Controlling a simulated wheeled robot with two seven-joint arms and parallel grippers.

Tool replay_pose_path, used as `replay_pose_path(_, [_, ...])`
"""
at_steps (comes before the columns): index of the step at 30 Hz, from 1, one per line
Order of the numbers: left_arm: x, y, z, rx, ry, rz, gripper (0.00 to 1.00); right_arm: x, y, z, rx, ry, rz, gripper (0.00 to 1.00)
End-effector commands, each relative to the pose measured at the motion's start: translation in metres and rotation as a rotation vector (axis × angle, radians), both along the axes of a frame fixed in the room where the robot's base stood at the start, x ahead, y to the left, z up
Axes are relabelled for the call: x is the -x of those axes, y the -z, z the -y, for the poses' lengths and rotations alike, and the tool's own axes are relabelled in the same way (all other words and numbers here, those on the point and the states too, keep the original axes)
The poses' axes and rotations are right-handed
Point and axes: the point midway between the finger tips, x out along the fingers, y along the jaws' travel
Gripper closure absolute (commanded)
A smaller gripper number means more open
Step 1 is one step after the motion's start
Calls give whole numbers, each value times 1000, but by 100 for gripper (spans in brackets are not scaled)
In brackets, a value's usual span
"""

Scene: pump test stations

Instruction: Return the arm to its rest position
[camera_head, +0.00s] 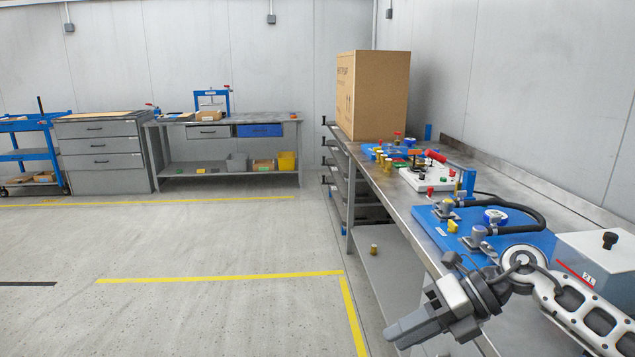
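My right arm comes in from the lower right corner, with white perforated links and a dark wrist. My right gripper (398,334) is grey and points left and down, beside the front edge of the steel workbench (400,215), over the floor. It is seen side-on, so I cannot tell whether its fingers are apart. Nothing shows held at its tip. My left arm and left gripper are not in view.
On the bench are a blue pump plate (520,240) with a black hose, a grey box (603,258) near my arm, a white panel (425,180) and a large carton (372,95). A small brass part (374,248) sits on the lower shelf. The floor to the left is clear.

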Motion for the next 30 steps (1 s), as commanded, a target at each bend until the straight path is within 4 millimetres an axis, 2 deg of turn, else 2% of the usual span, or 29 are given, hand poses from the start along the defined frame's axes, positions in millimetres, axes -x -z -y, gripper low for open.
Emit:
replay_pose_path(1, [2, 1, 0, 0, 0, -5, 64, 16, 6, -37, -185, 26, -55, 68])
replay_pose_path(3, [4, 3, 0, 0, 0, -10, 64, 27, -1, -71, -434, 121, -129, 68])
replay_pose_path(5, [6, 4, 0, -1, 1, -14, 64, 32, -7, -87, -630, 234, -215, 68])
replay_pose_path(7, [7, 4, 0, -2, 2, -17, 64, 32, -9, -92, -836, 404, -336, 68])
replay_pose_path(9, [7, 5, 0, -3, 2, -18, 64, 30, 0, -85, -1007, 608, -476, 68])
replay_pose_path(11, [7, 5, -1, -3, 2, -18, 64, 30, 17, -72, -1126, 806, -611, 68])
replay_pose_path(14, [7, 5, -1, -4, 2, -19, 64, 42, 67, -43, -1249, 1168, -859, 68])
replay_pose_path(15, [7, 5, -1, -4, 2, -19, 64, 53, 92, -31, -1271, 1318, -964, 68])
replay_pose_path(18, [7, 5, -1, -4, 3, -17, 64, 89, 147, -10, -1267, 1627, -1189, 68])
replay_pose_path(21, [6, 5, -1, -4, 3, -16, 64, 127, 185, 0, -1221, 1845, -1360, 68])
replay_pose_path(25, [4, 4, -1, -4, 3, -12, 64, 162, 212, 4, -1160, 2007, -1497, 68])
replay_pose_path(30, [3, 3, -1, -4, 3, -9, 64, 177, 221, 5, -1129, 2067, -1551, 68])
